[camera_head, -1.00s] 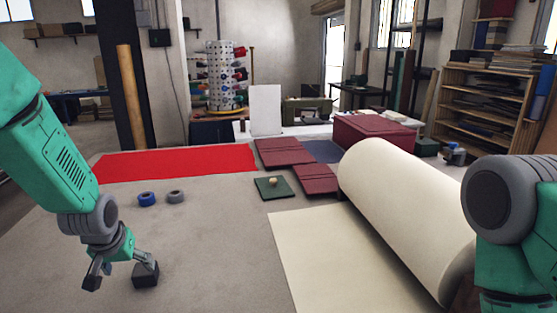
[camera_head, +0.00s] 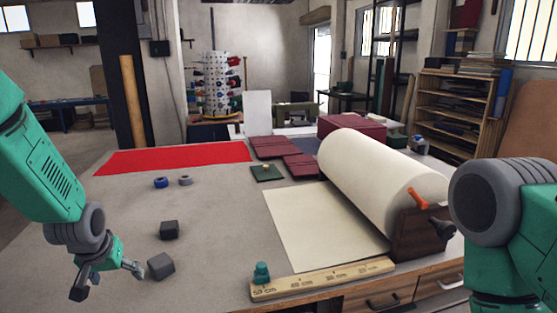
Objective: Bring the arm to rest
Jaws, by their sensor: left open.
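My left arm comes in from the left, and its gripper (camera_head: 109,281) hangs over the near left of the grey table (camera_head: 225,225). Its two fingers are spread apart with nothing between them. The right finger's tip is beside a dark grey block (camera_head: 160,266); I cannot tell whether they touch. Part of my right arm (camera_head: 500,215) shows at the right edge, but its gripper is out of view.
Another dark block (camera_head: 169,230) lies behind the first. Blue (camera_head: 161,182) and grey (camera_head: 185,180) rings lie farther back, near red cloth (camera_head: 175,158). A cream roll (camera_head: 375,170) fills the right side. A wooden ruler (camera_head: 320,278) and teal object (camera_head: 261,272) lie at the front edge.

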